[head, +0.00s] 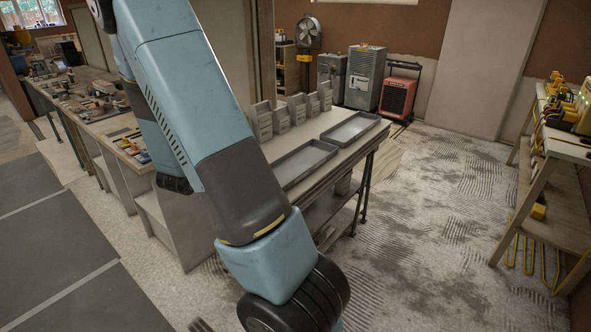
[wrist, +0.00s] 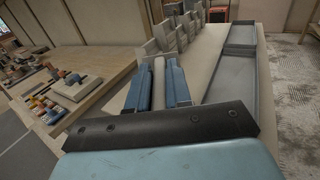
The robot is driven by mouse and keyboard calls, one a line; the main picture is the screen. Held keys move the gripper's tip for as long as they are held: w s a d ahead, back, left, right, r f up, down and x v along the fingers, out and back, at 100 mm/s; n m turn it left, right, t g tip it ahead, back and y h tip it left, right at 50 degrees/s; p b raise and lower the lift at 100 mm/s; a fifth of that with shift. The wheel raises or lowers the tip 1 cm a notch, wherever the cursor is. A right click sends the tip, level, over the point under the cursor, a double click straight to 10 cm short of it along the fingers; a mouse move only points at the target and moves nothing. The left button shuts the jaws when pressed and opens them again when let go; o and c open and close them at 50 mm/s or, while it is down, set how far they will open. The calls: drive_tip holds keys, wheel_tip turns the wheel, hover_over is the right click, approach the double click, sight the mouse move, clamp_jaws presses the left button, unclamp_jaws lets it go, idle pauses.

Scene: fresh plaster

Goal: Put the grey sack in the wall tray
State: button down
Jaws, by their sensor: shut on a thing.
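My gripper (wrist: 158,82) shows in the wrist view with its two blue fingers close together around a narrow pale grey piece, seen edge on, which looks like a grey sack (wrist: 159,76). In the head view my own arm hides the gripper and what it holds. Two shallow grey trays lie on the bench, a nearer one (head: 302,164) and a farther one (head: 350,129). They also show at the right of the wrist view, nearer (wrist: 240,80) and farther (wrist: 240,36). Both look empty where visible. I cannot tell which is the wall tray.
Several grey sacks (head: 281,119) stand upright in a row behind the trays; they are just beyond my fingers in the wrist view (wrist: 168,36). A cluttered workbench (head: 100,112) is at left. A shelf with yellow tools (head: 560,150) is at right. Streaked floor (head: 440,210) lies open between.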

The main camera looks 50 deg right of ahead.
drive_tip(key=s+d+r+m+g+h, duration=0.3)
drive_tip(key=s+d+m+g, duration=0.45)
drive_tip(key=s, duration=0.55)
drive_tip(key=w+d+f, duration=0.4)
drive_tip(key=d+f, duration=0.2)
drive_tip(key=w+d+f+n+g, duration=0.1)
drive_tip(key=w+d+f, duration=0.3)
drive_tip(key=d+f, duration=0.2)
drive_tip(key=shift+d+f, duration=0.3)
drive_tip(key=shift+d, duration=0.15)
drive_tip(key=shift+f+n, duration=0.15)
drive_tip(key=shift+n, duration=0.1)
drive_tip(key=c, duration=1.1)
unclamp_jaws()
drive_tip(key=shift+o, duration=0.2)
